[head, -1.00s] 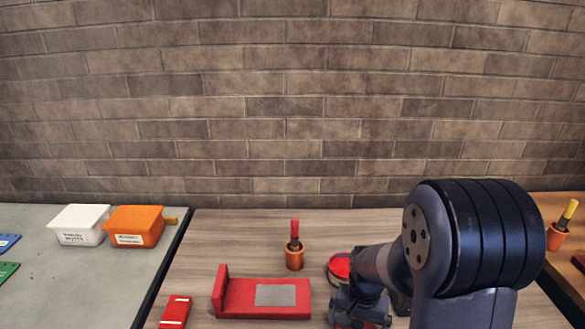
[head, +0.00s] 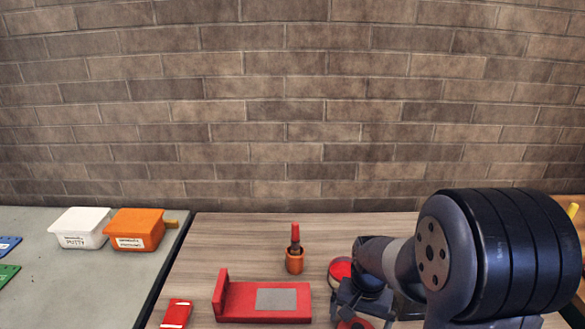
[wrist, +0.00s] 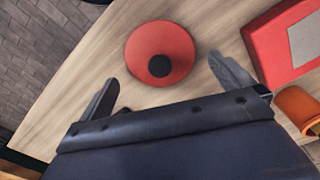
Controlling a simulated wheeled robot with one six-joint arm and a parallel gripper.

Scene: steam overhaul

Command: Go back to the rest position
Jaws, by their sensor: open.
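My gripper (wrist: 162,68) is open, its two fingers apart and holding nothing. In the wrist view a round red disc (wrist: 148,42) with a black centre lies on the wooden table beyond and between the fingertips. In the head view my gripper (head: 356,306) is low over the table at the right, partly hidden by my own arm. A round red piece (head: 340,269) shows behind it, partly covered, and another bit of red shows below it. I cannot tell which of these is the disc in the wrist view.
A red stand with a grey plate (head: 283,299) is left of my gripper, with an orange pot (head: 294,263) holding a red-handled tool behind it. A small red block (head: 175,314) lies front left. White (head: 80,228) and orange (head: 136,229) tubs stand on the grey table.

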